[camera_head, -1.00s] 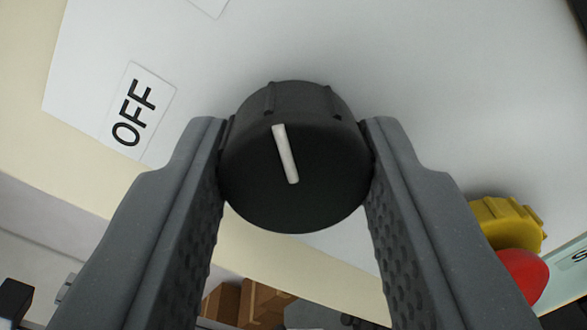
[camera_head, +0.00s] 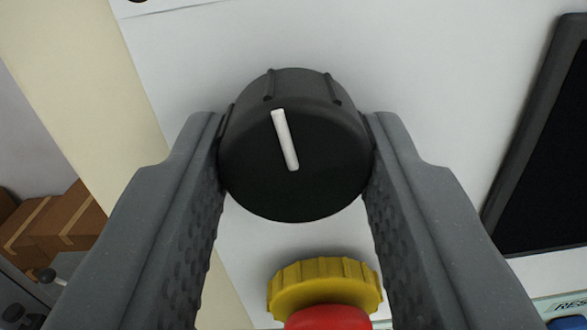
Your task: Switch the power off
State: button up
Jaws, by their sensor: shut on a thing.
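The black round knob (camera_head: 260,185) with a white pointer line (camera_head: 285,140) is mounted on the white panel (camera_head: 420,70). The pointer runs up and slightly left in the picture. My gripper (camera_head: 294,145) is shut on the knob, one grey finger on its left side and one on its right. No OFF label shows in the current view, so I cannot read which mark the pointer faces.
A red push button (camera_head: 328,318) with a yellow collar (camera_head: 325,285) sits just below the knob, between my fingers. A dark-framed screen (camera_head: 545,150) is at the right. Brown boxes (camera_head: 60,220) show beyond the panel's cream edge (camera_head: 85,75) at the lower left.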

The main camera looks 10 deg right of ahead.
jog(key=n, duration=0.3)
jog(key=shift+f+n+p, duration=0.15)
jog(key=shift+n+p, duration=0.15)
jog(key=shift+p, duration=0.05)
jog(key=shift+d+n+p, duration=0.1)
jog(key=shift+n+p, duration=0.55)
jog(key=shift+n, duration=0.95)
jog(key=o, duration=1)
jog(key=shift+y, duration=0.3)
jog(key=b+v, duration=0.2)
jog(key=v, duration=1.1)
jog(key=shift+s+f+b, duration=0.2)
jog(key=shift+s+b, duration=0.15)
jog(key=shift+a, duration=0.2)
